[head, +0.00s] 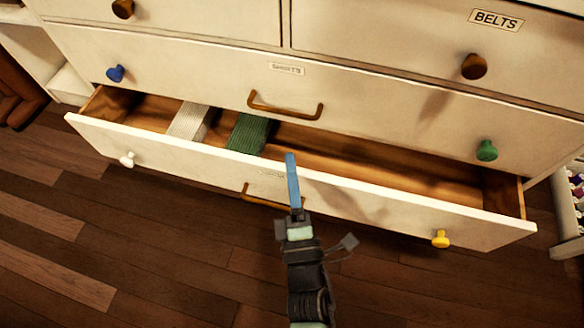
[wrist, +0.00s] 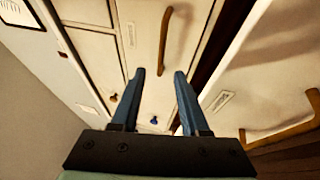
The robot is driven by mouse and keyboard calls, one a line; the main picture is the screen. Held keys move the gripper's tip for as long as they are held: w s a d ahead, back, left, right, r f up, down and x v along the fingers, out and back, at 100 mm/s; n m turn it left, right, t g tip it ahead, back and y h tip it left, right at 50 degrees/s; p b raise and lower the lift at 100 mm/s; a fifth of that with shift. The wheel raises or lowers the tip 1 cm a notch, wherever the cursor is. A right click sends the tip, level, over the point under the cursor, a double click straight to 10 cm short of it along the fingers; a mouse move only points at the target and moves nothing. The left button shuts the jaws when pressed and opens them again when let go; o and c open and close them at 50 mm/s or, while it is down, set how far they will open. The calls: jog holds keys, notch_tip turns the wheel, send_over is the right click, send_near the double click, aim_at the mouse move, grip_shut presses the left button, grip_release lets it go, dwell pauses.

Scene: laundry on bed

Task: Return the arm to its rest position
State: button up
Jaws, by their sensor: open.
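My gripper (head: 291,158) shows edge-on in the head view, its blue fingers pointing up the picture and overlapping the open drawer's front panel. The wrist view shows both fingers of my gripper (wrist: 160,73) spread apart with nothing between them. My dark arm reaches up from the bottom of the head view, in front of the dresser. The wrist view faces the dresser's drawer fronts, with a bronze handle (wrist: 165,40) beyond the fingertips. Whether the fingers touch the drawer front cannot be told.
The bottom drawer (head: 400,203) is pulled out, with a cream folded cloth (head: 188,122) and a green one (head: 248,133) inside. Its right part is empty. The drawer above (head: 390,115) is shut. A yellow knob (head: 440,239) sticks out at right. Wooden floor (head: 150,240) in front is clear.

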dwell(0.3)
jog(key=w+d+r+m+t+h+p, duration=0.1)
jog(key=w+r+m, duration=0.2)
jog(key=r, duration=0.7)
jog(key=w+d+r+m+t+h+p, duration=0.15)
jog(key=r+m, duration=0.25)
jog(key=r, duration=0.7)
jog(key=w+r+m+t+h+p, duration=0.1)
jog(key=w+r+m, duration=0.25)
jog(key=r, duration=0.65)
jog(key=s+a+r+m+t+y+p, duration=0.1)
jog(key=s+r+m, duration=0.25)
jog(key=r, duration=0.65)
jog(key=s+a+r+m+t+p, duration=0.1)
jog(key=s+a+r+m, duration=0.2)
jog(key=r, duration=0.7)
jog(key=s+r+m+t+y+p, duration=0.1)
jog(key=s+r+m+t, duration=0.15)
jog(key=s+r, duration=0.45)
notch_tip(320, 180, up, 40)
jog(key=w+p, duration=0.2)
jog(key=p, duration=3.5)
jog(key=shift+g, duration=0.4)
jog(key=shift+r, duration=0.1)
